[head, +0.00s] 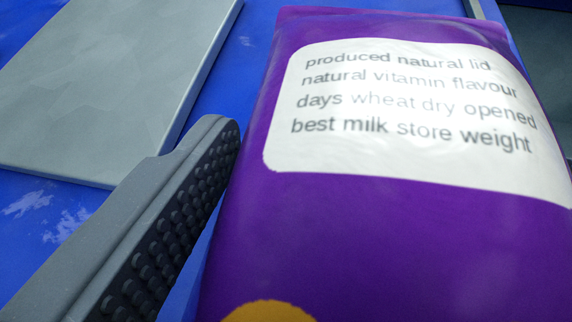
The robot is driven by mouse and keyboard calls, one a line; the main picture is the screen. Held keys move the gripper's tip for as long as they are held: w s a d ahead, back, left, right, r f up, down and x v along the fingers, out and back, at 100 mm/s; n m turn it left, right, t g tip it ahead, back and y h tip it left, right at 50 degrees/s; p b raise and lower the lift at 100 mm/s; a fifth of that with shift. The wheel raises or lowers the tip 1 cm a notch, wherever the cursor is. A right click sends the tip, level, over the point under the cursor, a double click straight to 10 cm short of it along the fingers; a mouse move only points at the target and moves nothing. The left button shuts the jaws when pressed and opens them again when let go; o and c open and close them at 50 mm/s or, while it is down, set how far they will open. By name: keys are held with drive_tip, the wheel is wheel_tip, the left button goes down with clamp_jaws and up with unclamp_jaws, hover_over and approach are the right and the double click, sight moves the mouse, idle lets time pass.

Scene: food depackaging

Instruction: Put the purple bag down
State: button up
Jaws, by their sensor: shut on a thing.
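The purple bag (400,235) fills the right half of the view, close to the camera. It has a white label with grey printed text on its upper part and a yellow-orange patch at the bottom edge of the view. My gripper shows as one grey finger (165,225) with a dark studded pad, along the bag's left side. The gripper is shut on the bag. The other finger is hidden or out of view, and so is the lower end of the bag.
A flat grey panel (110,85) lies on the blue surface (35,215) at the upper left. The blue surface has pale worn marks. Part of another dark grey panel (545,65) shows at the upper right edge, behind the bag.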

sight(338, 224)
drive_tip(key=shift+w+a, duration=0.35)
drive_tip(key=shift+w+a+f, duration=0.1)
drive_tip(key=shift+w+f, duration=0.05)
drive_tip(key=shift+f, duration=0.45)
drive_tip(key=shift+w+f, duration=0.1)
drive_tip(key=shift+f, duration=0.45)
drive_tip(key=shift+f+p, duration=0.2)
drive_tip(key=shift+p, duration=0.1)
drive_tip(key=shift+f, duration=0.25)
drive_tip(key=shift+f, duration=0.2)
drive_tip(key=o, duration=0.8)
drive_tip(key=shift+f+b, duration=0.1)
drive_tip(key=shift+b, duration=0.45)
drive_tip(key=v, duration=1.4)
drive_tip(key=shift+s+f+p, duration=0.1)
drive_tip(key=shift+f+p, duration=0.1)
drive_tip(key=shift+p, duration=0.15)
